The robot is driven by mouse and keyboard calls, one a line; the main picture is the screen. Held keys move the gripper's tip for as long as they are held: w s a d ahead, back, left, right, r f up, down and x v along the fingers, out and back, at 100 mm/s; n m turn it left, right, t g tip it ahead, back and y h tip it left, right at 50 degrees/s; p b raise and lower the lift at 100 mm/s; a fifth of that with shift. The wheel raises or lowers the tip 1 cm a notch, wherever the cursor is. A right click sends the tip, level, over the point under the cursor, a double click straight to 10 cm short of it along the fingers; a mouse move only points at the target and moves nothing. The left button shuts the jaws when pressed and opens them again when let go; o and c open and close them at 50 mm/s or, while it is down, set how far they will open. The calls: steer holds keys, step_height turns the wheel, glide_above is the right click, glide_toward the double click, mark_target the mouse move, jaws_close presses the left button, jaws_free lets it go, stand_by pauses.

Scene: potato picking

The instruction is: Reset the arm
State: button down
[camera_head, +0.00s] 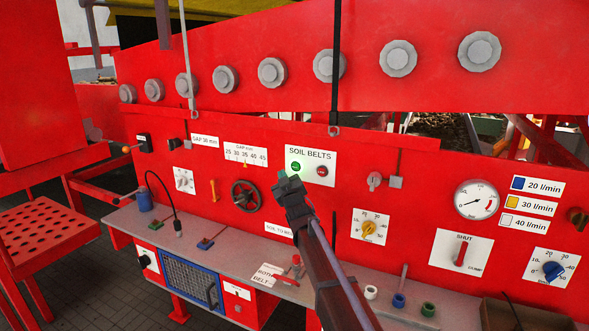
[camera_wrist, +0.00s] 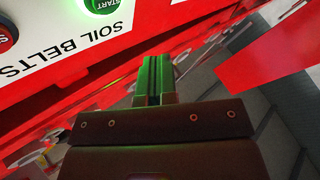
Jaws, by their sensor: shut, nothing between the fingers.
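My gripper (camera_head: 281,182) is in the middle of the head view, in front of the red machine panel (camera_head: 120,180). Its green fingers are together with nothing between them. The fingertips are just below and left of the white SOIL BELTS plate (camera_head: 311,157), which has a green button (camera_head: 296,166) and a red button (camera_head: 322,171). In the wrist view the shut gripper (camera_wrist: 154,75) points toward the panel. The green START button (camera_wrist: 103,3) is lit at the top, and the red button (camera_wrist: 4,39) is cut off at the left edge.
A black handwheel (camera_head: 246,196) sits left of my gripper. A yellow knob (camera_head: 368,228) and pressure gauge (camera_head: 477,200) are to the right.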

stand_by(0.5)
steer(key=s+d+f+m+g+h+b, duration=0.1)
steer(key=s+d+f+m+g+h, duration=0.3)
steer(key=s+d+f, duration=0.4)
steer(key=s+d+f+m+g+h, duration=0.25)
steer(key=s+f+g, duration=0.35)
steer(key=f, duration=0.4)
steer(key=s+d+f+m+g+b, duration=0.1)
steer(key=s+d+f+g, duration=0.2)
steer(key=s, duration=0.7)
steer(key=s+d+f+m+g+h+b, duration=0.1)
steer(key=s+d+f+g+b, duration=0.1)
steer(key=s+d, duration=0.6)
steer(key=s+d+f+m+g+b, duration=0.1)
steer(key=s+d+f+g, duration=0.3)
steer(key=s, duration=0.8)
steer(key=shift+s+d+f+g, duration=0.3)
steer(key=shift+d+g, duration=0.1)
steer(key=shift+d, duration=0.4)
steer(key=shift+h, duration=0.25)
